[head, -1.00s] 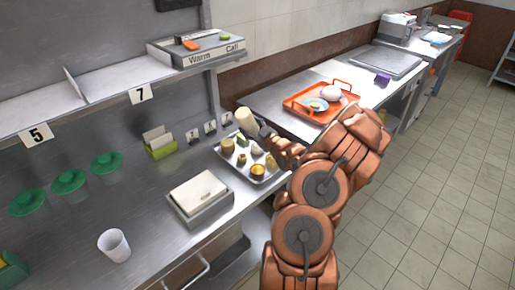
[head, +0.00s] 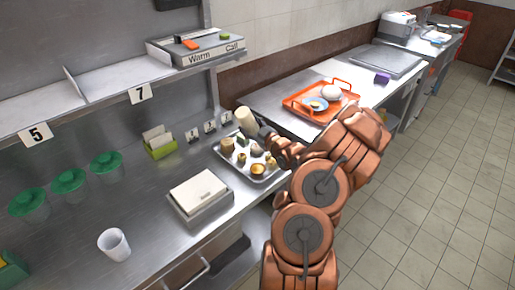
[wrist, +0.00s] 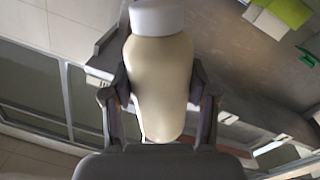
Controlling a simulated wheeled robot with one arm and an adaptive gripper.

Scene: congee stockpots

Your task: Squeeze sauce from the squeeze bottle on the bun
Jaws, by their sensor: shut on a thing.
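My gripper (wrist: 160,86) is shut on the cream squeeze bottle (wrist: 158,75), with a finger on each side of its body. The bottle's pale grey end points to the top of the wrist view. In the head view the tilted bottle (head: 246,120) is above the back part of a metal tray (head: 263,180) of small food pieces. I cannot tell for certain which piece is the bun. A round whitish piece (head: 331,92) lies on the orange tray (head: 298,113) farther back. No sauce is visible.
A green card holder (head: 160,149) is near the wall. The counter between them is clear.

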